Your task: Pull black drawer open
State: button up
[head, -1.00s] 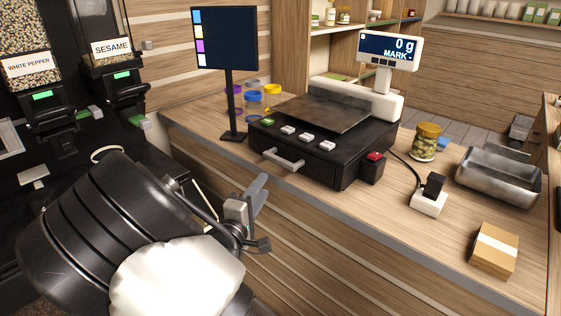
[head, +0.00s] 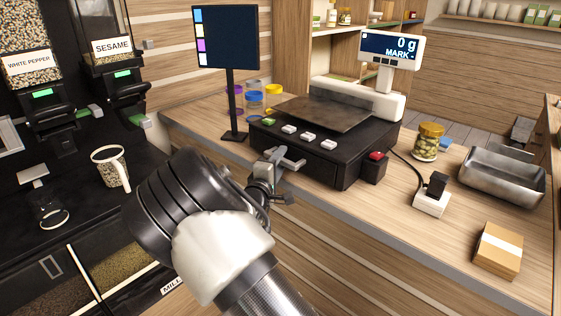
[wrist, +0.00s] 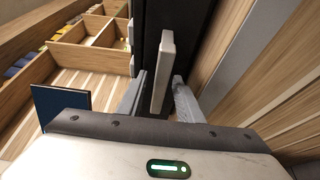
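The black drawer (head: 320,172) is the front of the black box under the scale on the counter; its front looks flush, as if closed. Its light bar handle (head: 294,162) is partly hidden by my gripper (head: 272,164) in the head view. In the wrist view, the handle (wrist: 163,72) stands between the two fingers of my gripper (wrist: 160,98), with a visible gap to either side. The fingers are open. The black drawer front (wrist: 150,35) shows beyond the handle.
A screen on a pole (head: 231,70) stands just left of the box. A red-button block (head: 373,167), a jar (head: 427,141), a steel tray (head: 503,176) and a cardboard box (head: 497,250) sit to the right. The slatted counter front (head: 330,250) lies below the handle.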

grip_shut()
jog(key=s+a+p, duration=0.6)
jog(key=s+a, duration=0.4)
jog(key=s, duration=0.3)
jog(key=shift+a, duration=0.15)
jog(key=shift+s, duration=0.1)
grip_release()
